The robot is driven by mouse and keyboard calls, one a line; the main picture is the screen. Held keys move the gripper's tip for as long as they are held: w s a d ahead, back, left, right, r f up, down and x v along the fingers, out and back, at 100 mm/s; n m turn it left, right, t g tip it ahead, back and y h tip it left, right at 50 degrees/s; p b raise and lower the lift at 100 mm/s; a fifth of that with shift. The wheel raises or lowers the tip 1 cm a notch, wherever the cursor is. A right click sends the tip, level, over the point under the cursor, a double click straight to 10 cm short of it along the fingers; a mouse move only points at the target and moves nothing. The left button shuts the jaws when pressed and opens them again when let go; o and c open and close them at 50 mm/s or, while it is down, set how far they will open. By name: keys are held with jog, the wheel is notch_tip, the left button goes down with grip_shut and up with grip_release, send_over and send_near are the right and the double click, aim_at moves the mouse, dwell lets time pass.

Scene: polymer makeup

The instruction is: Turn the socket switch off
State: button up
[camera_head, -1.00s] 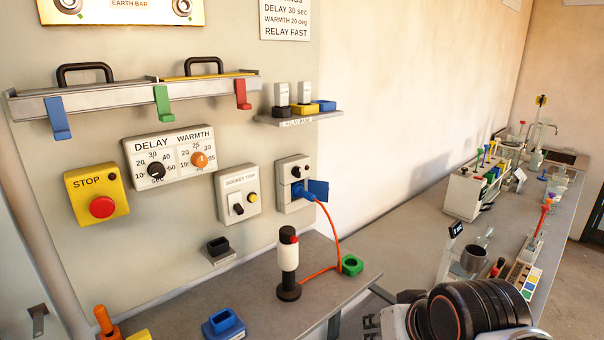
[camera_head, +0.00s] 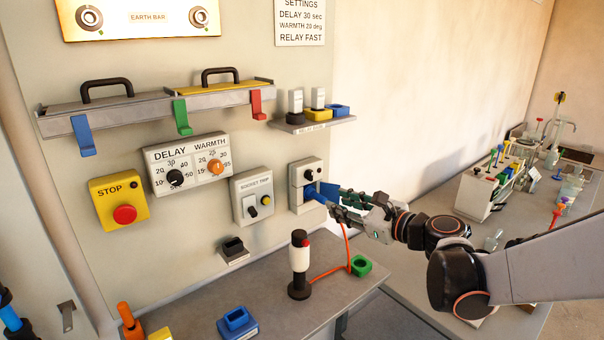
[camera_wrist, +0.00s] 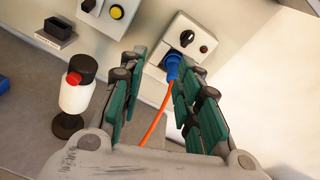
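The socket (camera_head: 296,197) is a pale box on the wall panel with a dark knob (camera_head: 308,174) on its upper part. A blue plug (camera_wrist: 172,67) with an orange cable (camera_wrist: 154,122) sits in its lower part. In the wrist view the socket (camera_wrist: 175,37) also shows a black knob (camera_wrist: 186,38) and a small dark red spot. My gripper (camera_head: 330,196) is in front of the socket, low and to the right. Its green-padded fingers (camera_wrist: 158,72) are apart, with the cable between them and the plug close to the right finger. I cannot tell whether they touch.
A socket trip box (camera_head: 252,196) and a yellow stop box (camera_head: 119,199) are on the panel to the left. A black and white upright handle (camera_head: 299,262) stands on the bench below. A relay shelf (camera_head: 312,124) is above the socket.

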aim_at(312, 175)
jog(key=w+a+m, duration=0.1)
jog(key=w, duration=0.3)
jog(key=w+a+m+t+b, duration=0.1)
jog(key=w+a, duration=0.1)
jog(key=w, duration=0.3)
jog(key=w+a+r+m+t+b, duration=0.1)
jog(key=w+a+m, duration=0.1)
jog(key=w, duration=0.3)
grip_shut()
